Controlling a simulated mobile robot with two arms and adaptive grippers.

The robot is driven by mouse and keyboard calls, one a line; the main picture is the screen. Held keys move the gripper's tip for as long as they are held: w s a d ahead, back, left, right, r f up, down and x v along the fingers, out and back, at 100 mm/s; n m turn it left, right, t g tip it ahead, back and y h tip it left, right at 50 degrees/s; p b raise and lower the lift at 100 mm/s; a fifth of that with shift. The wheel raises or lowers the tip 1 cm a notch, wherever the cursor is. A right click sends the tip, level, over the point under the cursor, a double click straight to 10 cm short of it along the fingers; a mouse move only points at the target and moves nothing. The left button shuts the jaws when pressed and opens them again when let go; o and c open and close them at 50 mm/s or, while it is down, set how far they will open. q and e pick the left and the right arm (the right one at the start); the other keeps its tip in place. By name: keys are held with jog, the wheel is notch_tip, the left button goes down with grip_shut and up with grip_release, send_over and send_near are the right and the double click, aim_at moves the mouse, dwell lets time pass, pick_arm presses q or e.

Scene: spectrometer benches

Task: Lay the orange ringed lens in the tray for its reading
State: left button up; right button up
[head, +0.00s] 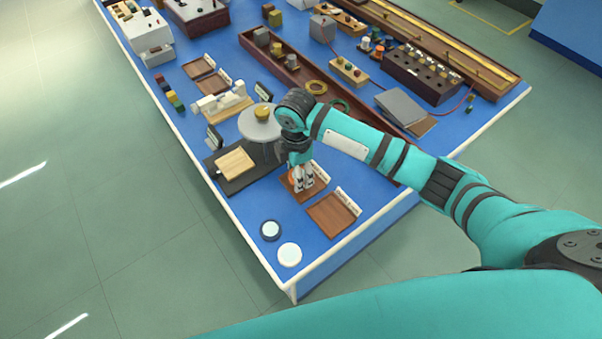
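My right gripper (304,183) points down over a small brown tray (288,186) with a white label strip, near the front end of the blue bench. A small orange patch shows by its fingers, too small to tell whether it is the orange ringed lens or whether the fingers hold it. A second brown tray (332,216) with a label strip lies beside it, bare. A yellow-orange ring (316,88) lies in the long dark wooden box, with a green ring (340,104) partly behind my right arm. My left gripper is out of view.
A round grey platform (258,122) carries a yellow piece. A wooden block (235,163) lies on a black base beside it. A dark-rimmed disc (270,230) and a white disc (289,254) lie near the bench's front corner. Bare blue surface surrounds the discs.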

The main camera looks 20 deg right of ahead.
jog(key=shift+w+d, duration=0.3)
jog(key=shift+d, duration=0.05)
jog(key=f, duration=0.2)
jog(key=f+p, duration=0.1)
jog(key=shift+w+d, duration=0.15)
jog(key=shift+d, duration=0.1)
jog(key=shift+f, duration=0.3)
jog(key=shift+f, duration=0.2)
jog(key=o, duration=1.2)
jog(key=shift+o, duration=0.2)
jog(key=shift+r, duration=0.15)
